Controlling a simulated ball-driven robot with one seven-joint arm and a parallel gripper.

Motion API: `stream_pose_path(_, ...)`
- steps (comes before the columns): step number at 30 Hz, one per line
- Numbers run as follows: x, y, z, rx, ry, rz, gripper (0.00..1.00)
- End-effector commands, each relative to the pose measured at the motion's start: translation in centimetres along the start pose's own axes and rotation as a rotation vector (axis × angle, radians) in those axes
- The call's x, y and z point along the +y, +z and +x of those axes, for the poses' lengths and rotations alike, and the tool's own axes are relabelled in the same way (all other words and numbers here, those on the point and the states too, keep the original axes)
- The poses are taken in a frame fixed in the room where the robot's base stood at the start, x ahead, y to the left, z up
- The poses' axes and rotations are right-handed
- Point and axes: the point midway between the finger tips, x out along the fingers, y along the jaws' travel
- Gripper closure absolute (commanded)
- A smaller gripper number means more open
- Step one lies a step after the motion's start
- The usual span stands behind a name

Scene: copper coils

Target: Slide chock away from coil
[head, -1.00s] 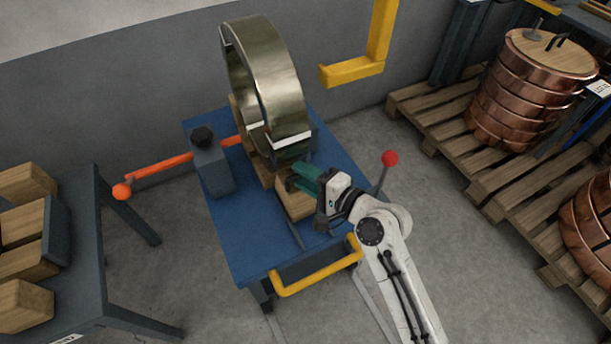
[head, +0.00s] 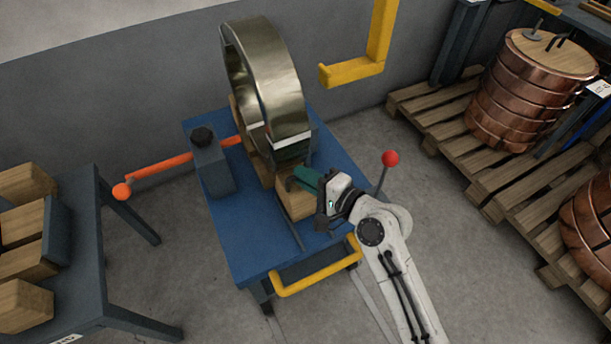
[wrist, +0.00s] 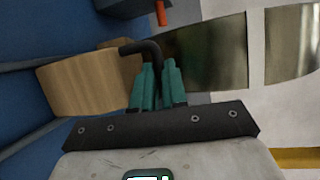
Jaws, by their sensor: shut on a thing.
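The coil (head: 272,75) is a large metallic ring with a white band. It stands upright on the blue table (head: 235,235), with wood beside its lower part. The chock (head: 298,207) is a wooden block on the table at the coil's near lower side; it also shows in the wrist view (wrist: 88,84). A black bent handle (wrist: 143,48) sits at the chock. My gripper (head: 303,180) has green fingers shut on this handle, seen close in the wrist view (wrist: 157,68). Whether the chock touches the coil is hard to tell.
A dark clamp block (head: 212,165) and an orange lever (head: 160,165) are left of the coil. A yellow rail (head: 315,280) edges the table's front. A red-knobbed lever (head: 390,159) stands right. A yellow hook (head: 355,72) hangs behind. Copper coils (head: 500,105) sit on pallets at right.

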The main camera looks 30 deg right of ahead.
Motion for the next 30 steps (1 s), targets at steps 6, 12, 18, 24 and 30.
stream_pose_path(6, 0.7, 1.0, -2.8, 0.002, 0.007, 0.000, 1.00)
stream_pose_path(12, 1.6, 2.5, -6.3, 0.001, 0.007, 0.000, 1.00)
stream_pose_path(18, 1.9, 3.2, -7.9, 0.001, 0.004, -0.001, 1.00)
stream_pose_path(24, 1.9, 3.2, -8.1, 0.000, 0.005, -0.001, 1.00)
stream_pose_path(30, 2.0, 3.3, -8.1, 0.000, 0.007, 0.000, 0.81)
